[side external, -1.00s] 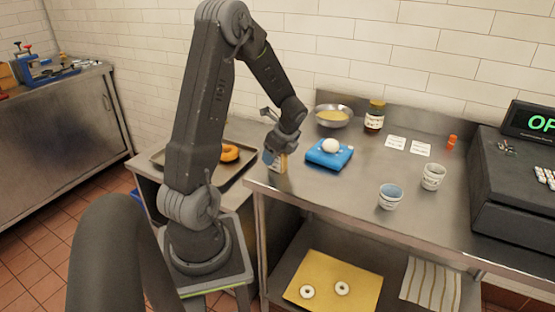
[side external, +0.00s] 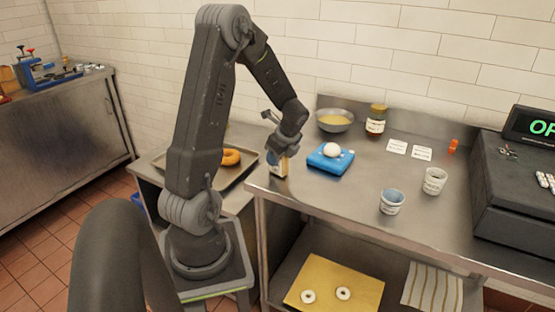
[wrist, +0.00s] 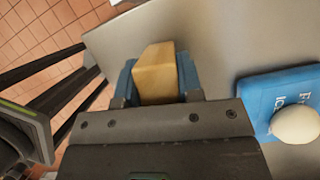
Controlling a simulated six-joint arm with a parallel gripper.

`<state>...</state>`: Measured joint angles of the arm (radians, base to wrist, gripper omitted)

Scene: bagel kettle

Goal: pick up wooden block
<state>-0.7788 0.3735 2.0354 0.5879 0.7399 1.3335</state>
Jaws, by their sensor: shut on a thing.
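The wooden block (wrist: 157,75) is a pale tan block. In the wrist view it sits between the two blue finger pads of my gripper (wrist: 158,82), which is shut on it. In the side external view my gripper (side external: 277,155) is low over the left end of the steel table, and the block (side external: 281,168) shows partly below the fingers. The fingers hide part of the block. I cannot tell whether its underside touches the table.
A metal bowl (side external: 335,120) and a jar (side external: 376,120) stand behind. Two cups (side external: 392,201) stand farther right. A tray (side external: 246,160) with an orange bagel (side external: 231,157) lies left.

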